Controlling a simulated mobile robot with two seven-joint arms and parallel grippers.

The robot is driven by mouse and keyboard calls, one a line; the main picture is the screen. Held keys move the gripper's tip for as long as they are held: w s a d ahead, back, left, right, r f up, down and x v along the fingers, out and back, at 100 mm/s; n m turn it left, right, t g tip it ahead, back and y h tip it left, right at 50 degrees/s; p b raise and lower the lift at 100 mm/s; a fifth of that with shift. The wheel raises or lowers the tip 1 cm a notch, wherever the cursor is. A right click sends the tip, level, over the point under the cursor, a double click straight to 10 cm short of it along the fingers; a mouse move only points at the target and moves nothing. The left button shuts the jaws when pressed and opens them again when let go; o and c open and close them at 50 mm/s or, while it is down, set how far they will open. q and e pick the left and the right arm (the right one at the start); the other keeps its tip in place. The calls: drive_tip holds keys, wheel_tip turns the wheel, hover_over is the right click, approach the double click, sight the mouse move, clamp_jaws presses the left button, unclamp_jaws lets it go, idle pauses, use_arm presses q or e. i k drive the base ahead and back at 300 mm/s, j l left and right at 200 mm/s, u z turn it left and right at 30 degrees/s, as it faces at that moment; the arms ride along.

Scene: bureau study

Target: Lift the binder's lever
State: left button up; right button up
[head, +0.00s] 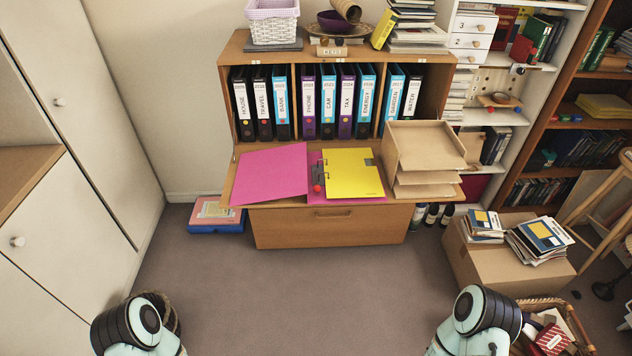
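An open pink binder (270,175) lies on the fold-down flap (243,188) of the wooden bureau. Its left cover lies flat. A yellow sheet or divider (352,172) covers most of its right side, with a pink edge showing around it. A dark metal mechanism with a lever (318,177) sits between the left cover and the yellow sheet; a red tip shows at its near end. I cannot tell how far the lever is raised. Only upper parts of my two arms show at the bottom corners; neither gripper is in view.
A beige stacked letter tray (425,150) stands on the flap right of the binder. Upright labelled binders (325,100) fill the shelf behind. A cardboard box (505,258) with books stands at right. The carpet (300,290) before the bureau is clear.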

sight(317, 188)
drive_tip(key=i+l+u, duration=0.45)
drive_tip(key=l+u, duration=0.25)
